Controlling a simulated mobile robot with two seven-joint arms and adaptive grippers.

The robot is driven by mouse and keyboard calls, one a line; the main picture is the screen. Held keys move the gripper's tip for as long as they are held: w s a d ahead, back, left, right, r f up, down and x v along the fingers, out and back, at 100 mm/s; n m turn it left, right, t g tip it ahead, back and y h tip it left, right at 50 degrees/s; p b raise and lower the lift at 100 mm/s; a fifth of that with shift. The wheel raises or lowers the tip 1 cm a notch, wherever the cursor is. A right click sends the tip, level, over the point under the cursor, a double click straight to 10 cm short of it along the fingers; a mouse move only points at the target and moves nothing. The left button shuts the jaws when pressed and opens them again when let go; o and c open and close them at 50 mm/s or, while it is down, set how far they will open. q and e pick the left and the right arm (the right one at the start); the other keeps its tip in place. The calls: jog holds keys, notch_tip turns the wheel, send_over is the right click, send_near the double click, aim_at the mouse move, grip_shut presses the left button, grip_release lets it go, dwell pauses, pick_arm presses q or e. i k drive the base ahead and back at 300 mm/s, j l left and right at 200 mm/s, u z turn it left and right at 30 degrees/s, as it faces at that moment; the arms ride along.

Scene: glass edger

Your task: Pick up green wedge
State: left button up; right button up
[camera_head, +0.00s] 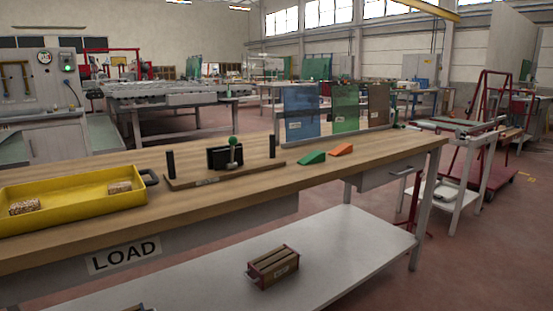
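The green wedge (312,158) lies on the wooden top of the workbench (225,190), right of the middle of the head view. An orange wedge (341,149) lies just to its right, with a small gap or light contact; I cannot tell which. Neither of my grippers shows in the head view. Nothing covers the green wedge from this side.
A board with black posts and a green-knobbed lever (233,142) stands left of the wedges. A yellow tray (75,205) with cork-like blocks sits at the left. Glass sheets (346,108) stand upright behind the wedges. The bench top before the wedges is clear.

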aim_at(315, 157)
jog(key=l+u, duration=0.25)
jog(key=u, duration=0.15)
jog(key=i+l+u, duration=0.1)
jog(key=l+u, duration=0.15)
jog(key=u, duration=0.15)
jog(key=l+u, duration=0.25)
jog(key=u, duration=0.15)
jog(key=l+u, duration=0.15)
jog(key=l, duration=0.25)
jog(key=k+l+u, duration=0.15)
jog(key=l, duration=0.2)
jog(key=k+l+u, duration=0.2)
jog(key=l, duration=0.15)
jog(key=i, duration=0.1)
